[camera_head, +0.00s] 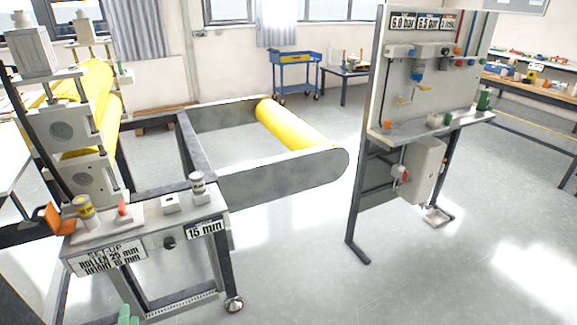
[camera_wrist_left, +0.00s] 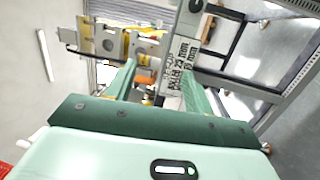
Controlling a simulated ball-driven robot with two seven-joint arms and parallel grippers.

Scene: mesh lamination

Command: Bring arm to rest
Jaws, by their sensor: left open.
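My left gripper (camera_head: 127,315) shows only as green fingertips at the bottom edge of the head view, in front of the laminating machine's set-up panel (camera_head: 150,240). In the left wrist view the two green fingers of this gripper (camera_wrist_left: 160,82) stand apart with nothing between them. Beyond them, the panel's label (camera_wrist_left: 180,62) and the machine's roller blocks (camera_wrist_left: 115,42) appear turned on their side. The rest of my left arm is hidden below the head view. My right gripper is in neither view.
Yellow rollers (camera_head: 95,88) sit in the machine at left, and another yellow roller (camera_head: 290,125) lies between its side plates. A pneumatic panel stand (camera_head: 430,75) is at right. A blue cart (camera_head: 295,72) stands behind. The floor at front right is clear.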

